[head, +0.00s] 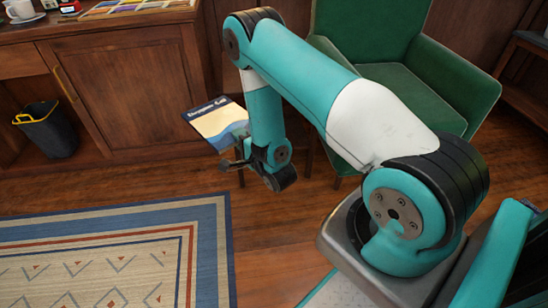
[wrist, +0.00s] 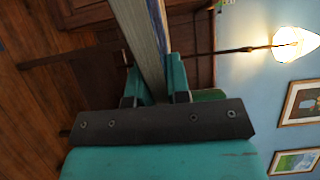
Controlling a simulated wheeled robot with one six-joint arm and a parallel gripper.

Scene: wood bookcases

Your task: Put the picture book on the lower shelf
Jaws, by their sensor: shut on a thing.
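In the wrist view the book (wrist: 143,40) shows edge-on, rising between the two teal fingers of my gripper (wrist: 160,80). I cannot make out the lower shelf for certain in either view.
A wooden cabinet (head: 130,85) stands at the back left, with a black bin (head: 48,130) beside it. A green armchair (head: 410,80) is behind my arm. A patterned rug (head: 120,255) covers the front left floor. A dark wooden shelf unit (head: 525,85) is at the right edge.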

